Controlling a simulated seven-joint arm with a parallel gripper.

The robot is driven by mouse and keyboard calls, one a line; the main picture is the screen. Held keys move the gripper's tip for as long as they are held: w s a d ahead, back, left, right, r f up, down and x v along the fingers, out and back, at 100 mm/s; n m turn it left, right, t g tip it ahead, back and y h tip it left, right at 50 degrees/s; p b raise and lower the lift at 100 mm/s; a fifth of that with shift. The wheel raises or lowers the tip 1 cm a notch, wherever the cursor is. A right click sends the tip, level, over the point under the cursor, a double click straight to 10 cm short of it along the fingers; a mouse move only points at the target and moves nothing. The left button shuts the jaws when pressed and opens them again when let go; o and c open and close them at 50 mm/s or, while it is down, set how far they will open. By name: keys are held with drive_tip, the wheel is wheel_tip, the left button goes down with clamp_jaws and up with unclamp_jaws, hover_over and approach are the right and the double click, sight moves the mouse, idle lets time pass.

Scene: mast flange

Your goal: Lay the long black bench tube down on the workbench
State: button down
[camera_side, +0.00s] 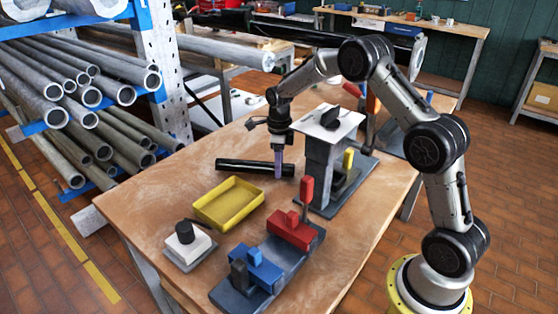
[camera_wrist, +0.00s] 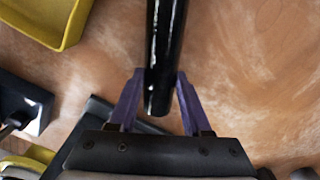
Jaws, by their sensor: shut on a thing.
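The long black bench tube (camera_side: 243,166) lies level across the far part of the wooden workbench (camera_side: 150,210), behind the yellow tray. My gripper (camera_side: 279,172) points straight down at the tube's right end, with its purple fingers on either side. In the wrist view the glossy tube (camera_wrist: 165,45) runs from the top edge down between the two purple fingers (camera_wrist: 160,82), its near end just inside them. The gripper is shut on the tube near that end. The tube is at or very close to the bench top; I cannot tell whether it touches along its length.
The yellow tray (camera_side: 214,221) sits empty in front of the tube. A grey stand (camera_side: 322,165) with a light top plate is close to my gripper's right. A red and blue clamp fixture (camera_side: 288,232) and a white block with a black knob (camera_side: 188,246) stand nearer. Bench left of the tube is clear.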

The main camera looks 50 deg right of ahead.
drive_tip(key=shift+f, duration=0.2)
drive_tip(key=shift+c, duration=1.4)
unclamp_jaws()
wheel_tip(320, 180, up, 14)
drive_tip(key=shift+f, duration=0.1)
